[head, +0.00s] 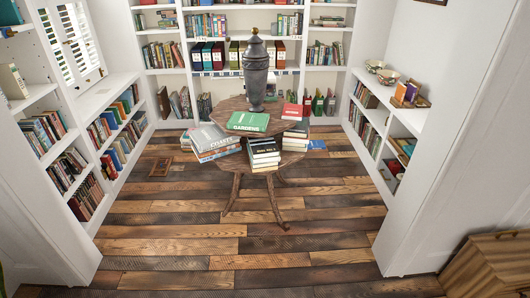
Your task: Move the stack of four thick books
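Stacks of thick books sit on a round two-tier wooden table (235,160) in the middle of the alcove. A stack with a black top book (264,147) and pale page edges is at the front of the lower tier. A stack with a grey top book (209,138) sits to its left, its books turned at angles. A third stack (296,135) is on the right, partly hidden behind the upper tier. I cannot tell for sure which stack the task means. Neither of my grippers is in view.
A dark urn (256,75), a green book (247,121) and a red book (292,111) are on the table's upper tier. White bookcases (120,95) line three sides. A wooden chest (490,265) stands at lower right. The plank floor (180,245) in front is clear.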

